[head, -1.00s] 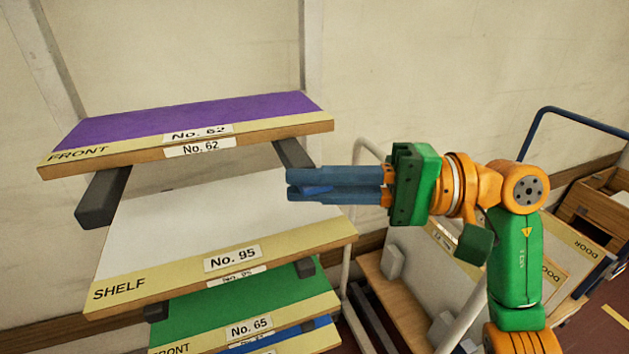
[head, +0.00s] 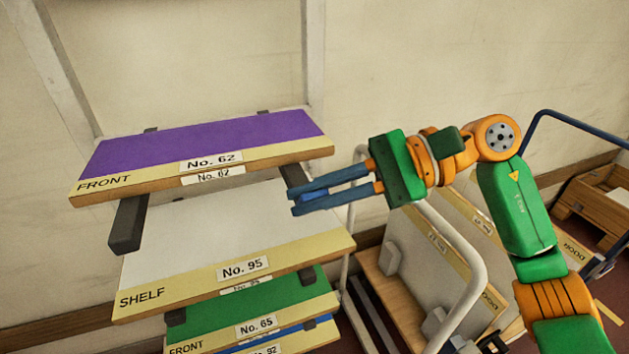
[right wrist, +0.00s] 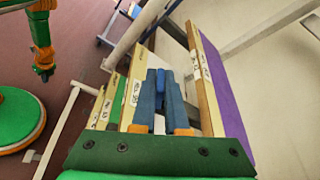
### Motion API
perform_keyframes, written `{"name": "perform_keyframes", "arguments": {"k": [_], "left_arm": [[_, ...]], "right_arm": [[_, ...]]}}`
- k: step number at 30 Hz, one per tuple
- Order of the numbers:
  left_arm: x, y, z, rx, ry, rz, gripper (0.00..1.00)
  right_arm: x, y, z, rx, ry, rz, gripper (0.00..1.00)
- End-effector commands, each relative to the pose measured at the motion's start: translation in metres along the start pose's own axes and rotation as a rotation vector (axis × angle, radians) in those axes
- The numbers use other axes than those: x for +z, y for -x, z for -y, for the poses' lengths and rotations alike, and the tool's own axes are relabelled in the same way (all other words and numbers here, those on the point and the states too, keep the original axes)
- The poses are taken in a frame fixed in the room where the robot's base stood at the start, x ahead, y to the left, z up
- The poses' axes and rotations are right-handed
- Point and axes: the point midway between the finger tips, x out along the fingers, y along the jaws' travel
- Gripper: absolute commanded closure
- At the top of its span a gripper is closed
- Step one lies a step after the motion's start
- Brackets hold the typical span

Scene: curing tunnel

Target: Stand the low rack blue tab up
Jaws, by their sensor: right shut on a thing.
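My right gripper (head: 293,201) is shut on a small bright blue piece, which looks like the blue tab (head: 312,196). The tab lies between the two long blue-grey fingers, which mostly hide it. Its tilt and any attachment to the rack cannot be told. In the right wrist view the tab (right wrist: 160,90) shows between the fingers. In the head view the fingertips overlap the right end of the rack, between the purple board No. 62 (head: 215,142) and the white board No. 95 (head: 200,235). A green and orange arm part of mine hangs at the upper left of the right wrist view.
Below are a green board No. 65 (head: 225,308) and a blue board. Grey brackets (head: 129,222) stand by the boards. A pale rail frame (head: 470,255) and a trolley with a dark blue handle (head: 575,125) are on the right. A wall stands behind.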

Motion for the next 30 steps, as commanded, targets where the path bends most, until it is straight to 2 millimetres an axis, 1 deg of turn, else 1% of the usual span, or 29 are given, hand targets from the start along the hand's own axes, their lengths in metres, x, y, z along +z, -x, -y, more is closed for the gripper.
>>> {"name": "perform_keyframes", "arguments": {"k": [1, 3, 9, 15, 21, 30], "left_arm": [[-0.001, 0.011, 0.000, 0.000, 0.000, 0.000, 1.00], [-0.002, 0.018, 0.000, 0.000, 0.000, 0.000, 1.00], [-0.003, 0.037, 0.001, 0.000, 0.000, 0.000, 1.00], [-0.005, 0.052, 0.001, 0.000, 0.000, 0.000, 1.00], [-0.005, 0.062, 0.001, 0.000, -0.001, 0.000, 1.00], [-0.006, 0.069, 0.002, -0.001, -0.001, 0.000, 1.00]], "right_arm": [[0.004, 0.002, 0.005, 0.017, -0.041, -0.001, 1.00], [0.004, 0.002, 0.006, 0.043, -0.102, 0.000, 1.00], [0.003, 0.001, 0.011, 0.112, -0.269, 0.000, 1.00], [0.001, 0.000, 0.014, 0.170, -0.409, -0.001, 1.00], [-0.002, -0.001, 0.015, 0.213, -0.512, 0.000, 1.00], [-0.004, -0.002, 0.015, 0.244, -0.587, -0.001, 1.00]]}}
